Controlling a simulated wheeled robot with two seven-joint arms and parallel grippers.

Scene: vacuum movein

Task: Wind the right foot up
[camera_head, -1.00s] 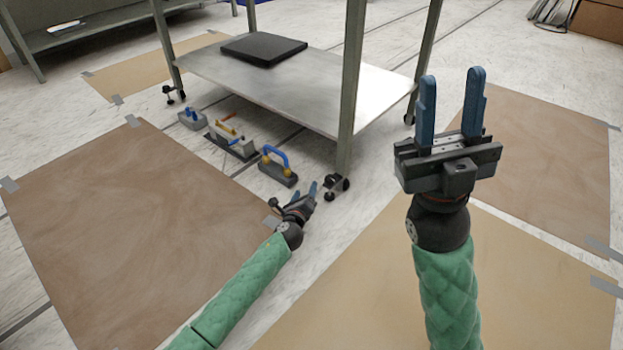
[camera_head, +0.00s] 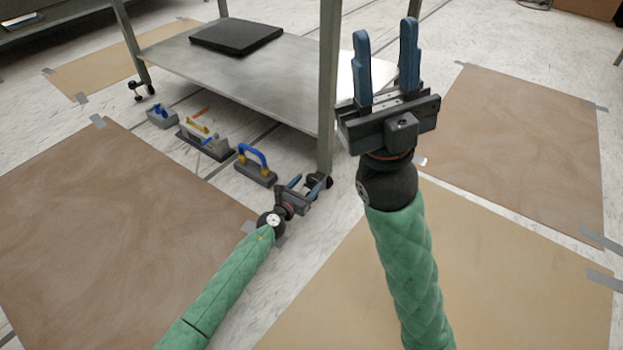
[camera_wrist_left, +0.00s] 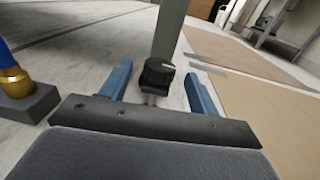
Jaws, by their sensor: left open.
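The metal workbench's near leg (camera_head: 327,100) ends in a black foot (camera_head: 318,181) on the floor. In the left wrist view the foot (camera_wrist_left: 157,73) is a dark knob with a thin stem below it, at the bottom of the leg (camera_wrist_left: 170,30). My left gripper (camera_head: 303,186) is low by this foot. Its blue fingers are open, one on each side of the foot in the wrist view (camera_wrist_left: 158,85); I cannot tell whether either touches it. My right gripper (camera_head: 385,38) is raised, open and empty, right of the leg.
Blue-handled tools (camera_head: 256,165) and a trowel-like tool (camera_head: 204,140) stand on the floor left of the foot. A black pad (camera_head: 236,36) lies on the lower shelf (camera_head: 250,85). Taped brown sheets (camera_head: 90,220) cover parts of the floor, with clear floor between.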

